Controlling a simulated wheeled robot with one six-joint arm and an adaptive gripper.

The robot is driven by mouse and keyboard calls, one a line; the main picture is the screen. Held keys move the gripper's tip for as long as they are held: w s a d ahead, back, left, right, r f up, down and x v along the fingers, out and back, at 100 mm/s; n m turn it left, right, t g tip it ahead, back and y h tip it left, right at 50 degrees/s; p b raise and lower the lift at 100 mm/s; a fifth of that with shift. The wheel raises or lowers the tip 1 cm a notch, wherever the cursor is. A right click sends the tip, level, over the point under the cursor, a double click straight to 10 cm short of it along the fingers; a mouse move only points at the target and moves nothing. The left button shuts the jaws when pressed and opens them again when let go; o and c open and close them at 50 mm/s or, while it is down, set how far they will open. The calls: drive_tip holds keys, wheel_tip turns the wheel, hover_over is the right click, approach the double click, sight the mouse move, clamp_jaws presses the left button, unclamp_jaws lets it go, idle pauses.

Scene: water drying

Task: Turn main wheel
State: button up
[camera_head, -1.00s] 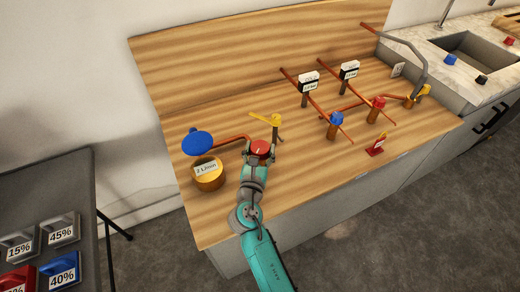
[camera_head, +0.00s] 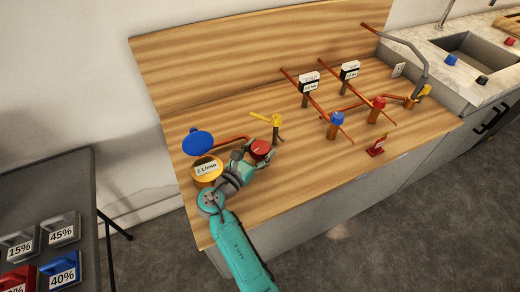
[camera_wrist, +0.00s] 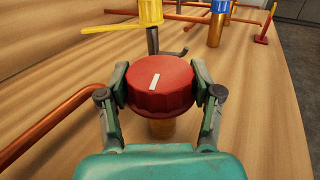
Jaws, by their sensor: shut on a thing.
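The main wheel is a red round knob with a white mark (camera_wrist: 155,80), set on a brass stem. In the wrist view it fills the middle, and its white mark leans slightly right of straight up. It also shows in the head view (camera_head: 261,149). My gripper (camera_wrist: 160,88) has one finger against each side of the knob and is shut on it. In the head view my gripper (camera_head: 258,154) reaches the knob from the lower left.
A yellow valve (camera_head: 276,119) stands just behind the knob. A brass gauge (camera_head: 207,173) with a label and blue lid (camera_head: 197,142) is beside my arm on the left. Blue (camera_head: 336,120) and red (camera_head: 378,103) valves and a red sign (camera_head: 377,145) stand to the right.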

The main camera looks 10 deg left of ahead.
drive_tip(key=o, duration=1.2)
drive_tip(key=shift+c, duration=0.2)
drive_tip(key=v, duration=1.2)
